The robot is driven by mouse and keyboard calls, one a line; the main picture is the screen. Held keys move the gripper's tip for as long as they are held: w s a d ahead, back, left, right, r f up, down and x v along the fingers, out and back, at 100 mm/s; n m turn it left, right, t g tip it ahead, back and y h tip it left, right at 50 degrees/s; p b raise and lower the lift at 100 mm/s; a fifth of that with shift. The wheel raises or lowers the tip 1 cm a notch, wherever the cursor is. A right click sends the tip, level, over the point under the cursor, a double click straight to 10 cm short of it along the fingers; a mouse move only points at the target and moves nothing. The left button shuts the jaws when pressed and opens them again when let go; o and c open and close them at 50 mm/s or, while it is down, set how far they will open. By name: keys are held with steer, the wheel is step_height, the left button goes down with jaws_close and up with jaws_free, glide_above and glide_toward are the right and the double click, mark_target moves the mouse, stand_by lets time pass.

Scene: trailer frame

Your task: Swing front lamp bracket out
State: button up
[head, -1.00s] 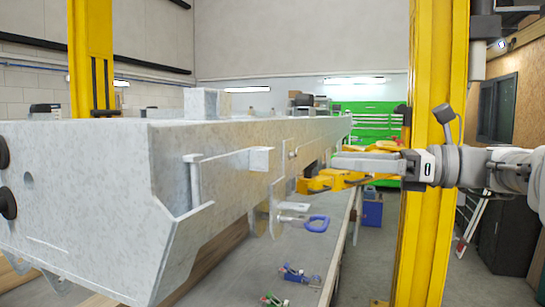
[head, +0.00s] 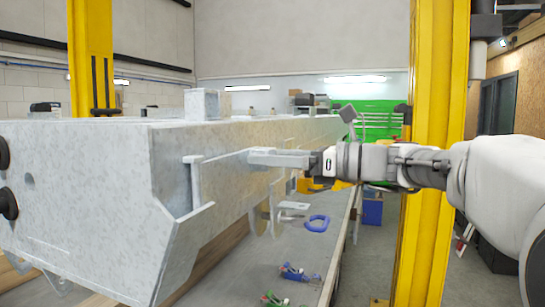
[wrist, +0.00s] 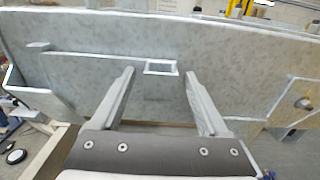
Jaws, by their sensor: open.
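The front lamp bracket (head: 222,176) is a pale grey galvanised plate along the near side of the trailer frame (head: 100,190). An upright post stands at its left end. It lies close along the frame. In the wrist view its box-shaped end (wrist: 161,68) shows between the finger lines. My gripper (head: 256,158) is open at the bracket's right end, pointing left, and now covers that end in the head view. In the wrist view both fingers (wrist: 160,76) stand apart, one on each side of the box end. Contact cannot be told.
A yellow post (head: 428,190) stands behind my arm. More small clamps (head: 297,273) lie lower on the bench. Orange parts show behind my gripper. Open floor lies to the right.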

jaws_close()
stand_by(1.4)
